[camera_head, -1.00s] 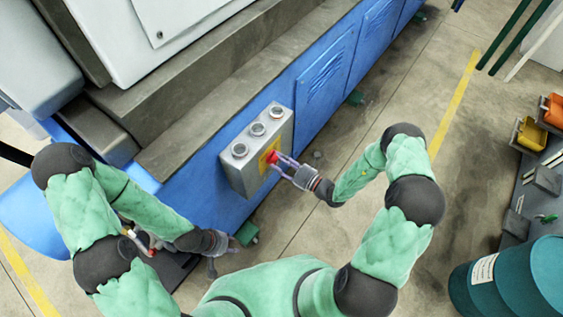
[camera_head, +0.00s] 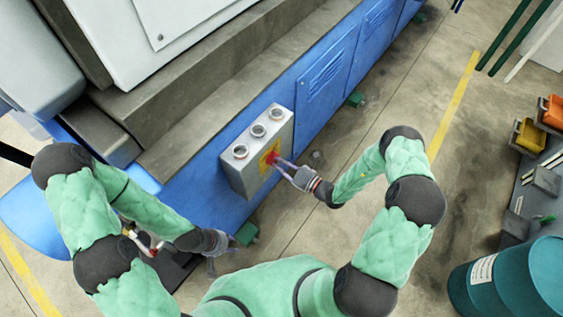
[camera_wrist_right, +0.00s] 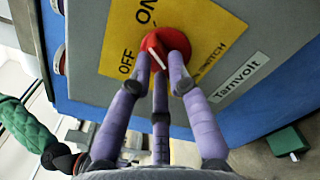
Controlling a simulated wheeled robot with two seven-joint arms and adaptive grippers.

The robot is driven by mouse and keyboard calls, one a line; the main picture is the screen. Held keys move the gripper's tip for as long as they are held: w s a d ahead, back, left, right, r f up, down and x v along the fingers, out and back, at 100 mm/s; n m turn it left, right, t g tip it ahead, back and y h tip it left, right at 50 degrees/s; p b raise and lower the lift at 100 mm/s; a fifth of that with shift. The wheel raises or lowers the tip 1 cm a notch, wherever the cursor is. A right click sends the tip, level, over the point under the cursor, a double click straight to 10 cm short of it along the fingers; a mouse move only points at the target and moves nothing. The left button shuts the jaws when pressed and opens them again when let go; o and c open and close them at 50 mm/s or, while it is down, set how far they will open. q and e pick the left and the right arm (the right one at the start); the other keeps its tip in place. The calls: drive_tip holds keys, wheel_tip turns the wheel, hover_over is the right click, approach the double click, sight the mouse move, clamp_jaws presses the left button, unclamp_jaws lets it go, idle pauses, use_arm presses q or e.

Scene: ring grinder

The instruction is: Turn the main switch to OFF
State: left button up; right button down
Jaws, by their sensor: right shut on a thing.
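The red main switch knob (camera_wrist_right: 168,45) sits on a yellow plate (camera_wrist_right: 205,25) on the grey switch box (camera_head: 240,177). In the right wrist view, ON is at the plate's top and OFF at its left. The knob's white line slants from upper left to lower right; its exact setting is hard to tell. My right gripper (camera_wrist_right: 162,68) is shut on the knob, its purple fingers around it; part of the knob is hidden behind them. It also shows in the head view (camera_head: 279,164). My left gripper (camera_head: 227,243) hangs low at the left, away from the box; its fingers are unclear.
The box is fixed to the blue machine side (camera_head: 325,75), with several round buttons on its top. A Tarnvolt label (camera_wrist_right: 240,78) is beside the plate. The floor to the right is open up to a teal drum (camera_head: 520,285) and orange and yellow bins (camera_head: 528,137).

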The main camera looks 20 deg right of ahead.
drive_tip(key=n+p, duration=0.1)
drive_tip(key=n, duration=0.3)
drive_tip(key=shift+s+a+n, duration=0.1)
drive_tip(key=shift+n, duration=0.2)
drive_tip(key=n+p, duration=0.1)
drive_tip(key=n, duration=0.2)
drive_tip(key=shift+n, duration=0.4)
drive_tip(key=n, duration=0.3)
drive_tip(key=shift+a+f, duration=0.1)
drive_tip(key=shift+f, duration=0.05)
drive_tip(key=shift+s+f+n+p, duration=0.1)
drive_tip(key=shift+n+p, duration=0.25)
drive_tip(key=shift+n, duration=1.65)
drive_tip(key=c, duration=1.2)
unclamp_jaws()
